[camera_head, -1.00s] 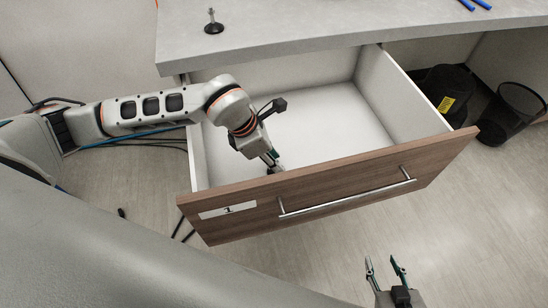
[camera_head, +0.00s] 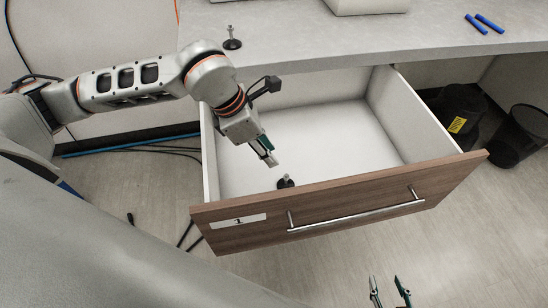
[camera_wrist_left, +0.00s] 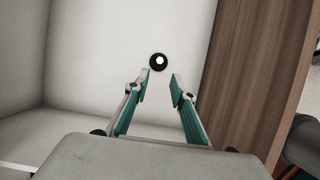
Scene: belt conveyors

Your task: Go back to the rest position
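My left gripper (camera_head: 267,152) is over the open drawer, above its floor and inside its walls. In the left wrist view its two fingers (camera_wrist_left: 160,88) are apart with nothing between them. A small black knob-like part (camera_head: 286,181) stands in the drawer near its wooden front; it also shows just beyond the fingertips in the left wrist view (camera_wrist_left: 158,62). My right gripper (camera_head: 389,292) is at the bottom edge of the head view, its two fingertips apart, and the rest of it is cut off. The drawer (camera_head: 330,215) has a brown front, a bar handle and a label.
A grey counter (camera_head: 340,42) lies above the drawer, with a similar black part (camera_head: 232,40) and two blue sticks (camera_head: 484,23) on it. Two black bins (camera_head: 518,136) (camera_head: 461,108) stand at the right. Cables lie on the floor at the left.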

